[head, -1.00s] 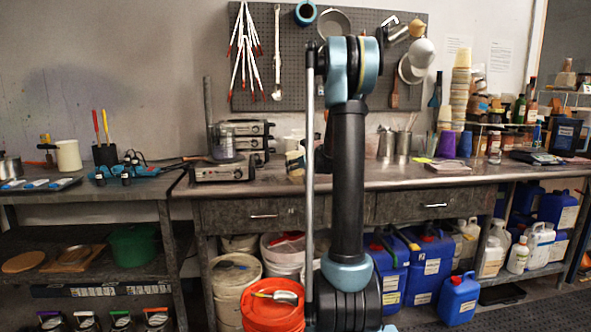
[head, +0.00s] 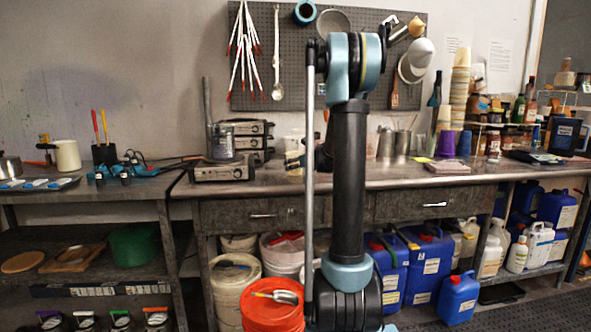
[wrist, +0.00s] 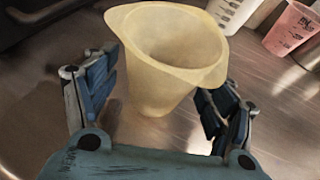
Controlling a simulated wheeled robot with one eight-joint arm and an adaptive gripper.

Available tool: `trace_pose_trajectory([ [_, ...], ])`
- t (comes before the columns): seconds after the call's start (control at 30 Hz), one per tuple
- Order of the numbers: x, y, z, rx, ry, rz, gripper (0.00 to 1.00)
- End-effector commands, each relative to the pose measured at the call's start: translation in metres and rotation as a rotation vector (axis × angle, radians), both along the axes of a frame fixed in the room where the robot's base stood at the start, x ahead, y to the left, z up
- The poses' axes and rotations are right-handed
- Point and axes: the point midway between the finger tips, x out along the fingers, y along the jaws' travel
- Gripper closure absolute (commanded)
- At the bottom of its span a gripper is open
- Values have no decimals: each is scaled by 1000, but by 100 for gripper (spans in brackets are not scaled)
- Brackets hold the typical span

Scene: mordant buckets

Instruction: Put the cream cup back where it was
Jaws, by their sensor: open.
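The cream cup (wrist: 160,85), with a wide flared rim and a pointed lip, stands upright on the metal worktop in the wrist view. My gripper (wrist: 158,95) is open, with one blue finger on each side of the cup. The right finger is partly behind the cup's side, and I cannot tell whether either finger touches it.
In the wrist view a pink cup (wrist: 291,28) and a white marked container (wrist: 232,12) stand behind, at upper right. In the head view a hot plate (head: 222,172) is left of the arm, and metal beakers (head: 387,144) are right of it. The bench front (head: 230,188) is fairly clear.

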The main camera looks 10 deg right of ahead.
Motion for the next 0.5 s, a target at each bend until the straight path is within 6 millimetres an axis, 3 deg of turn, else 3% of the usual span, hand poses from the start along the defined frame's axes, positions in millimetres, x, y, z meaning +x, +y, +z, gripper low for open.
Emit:
trace_pose_trajectory([
  [0.5, -65, -28, 29, 0, 0, -2, 23],
])
